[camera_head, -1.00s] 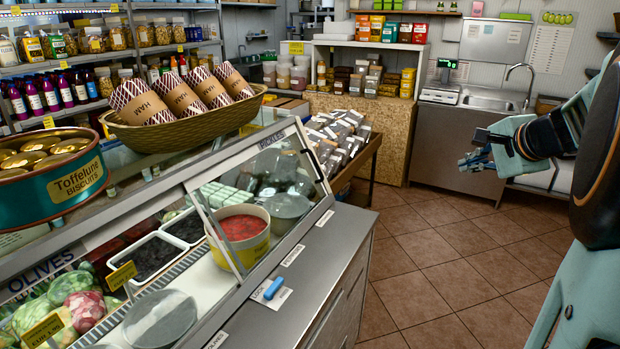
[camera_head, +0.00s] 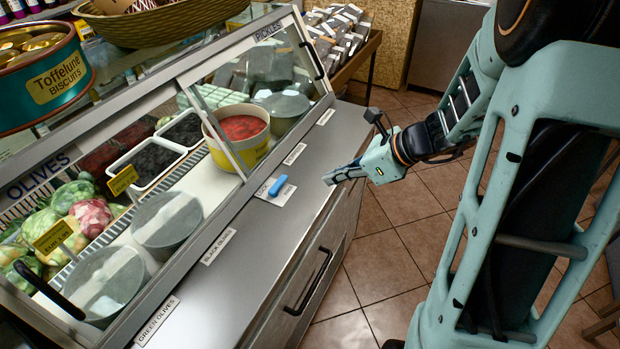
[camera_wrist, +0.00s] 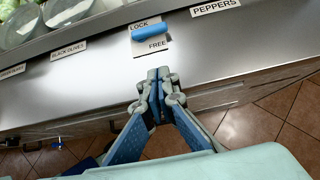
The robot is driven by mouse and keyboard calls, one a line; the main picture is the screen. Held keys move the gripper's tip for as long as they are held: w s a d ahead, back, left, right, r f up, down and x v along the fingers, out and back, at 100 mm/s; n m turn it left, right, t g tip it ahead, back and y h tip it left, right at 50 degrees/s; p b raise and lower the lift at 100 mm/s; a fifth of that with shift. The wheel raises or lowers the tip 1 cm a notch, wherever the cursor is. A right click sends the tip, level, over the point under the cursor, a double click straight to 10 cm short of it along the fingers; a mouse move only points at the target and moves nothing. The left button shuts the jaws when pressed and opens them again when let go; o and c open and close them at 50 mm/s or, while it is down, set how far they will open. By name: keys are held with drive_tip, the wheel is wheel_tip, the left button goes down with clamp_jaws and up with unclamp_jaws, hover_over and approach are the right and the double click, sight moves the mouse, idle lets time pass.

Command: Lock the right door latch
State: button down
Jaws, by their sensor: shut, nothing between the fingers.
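The latch is a blue handle (camera_head: 276,187) on a white plate on the counter top, in front of the glass case. It also shows in the wrist view (camera_wrist: 149,32), lying crosswise on its plate (camera_wrist: 150,44), with the word LOCK above it and FREE below it. My gripper (camera_head: 330,180) is to the right of the latch, near the counter's front edge, and apart from it. In the wrist view my gripper (camera_wrist: 159,74) is shut and empty, its tips pointing toward the plate. The right glass door (camera_head: 285,70) has a black handle (camera_head: 312,60).
The grey counter top (camera_head: 250,250) carries flat labels, including PEPPERS (camera_wrist: 216,7) and BLACK OLIVES (camera_head: 218,247). A drawer with a black handle (camera_head: 308,282) is below the front edge. A yellow tub (camera_head: 238,135) stands behind the glass. Tiled floor (camera_head: 385,255) lies to the right.

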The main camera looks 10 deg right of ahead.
drive_tip(key=b, duration=0.2)
approach(294, 193)
drive_tip(key=x, duration=0.3)
drive_tip(key=shift+w+a+f, duration=0.1)
drive_tip(key=shift+f, duration=0.2)
drive_tip(key=w+a, duration=0.2)
drive_tip(key=a, duration=0.1)
drive_tip(key=shift+f+p, duration=0.15)
drive_tip(key=shift+p, duration=0.25)
drive_tip(key=shift+w+a, duration=0.35)
drive_tip(key=shift+a, duration=0.1)
drive_tip(key=shift+w+d+p, duration=0.1)
drive_tip(key=shift+p, duration=0.2)
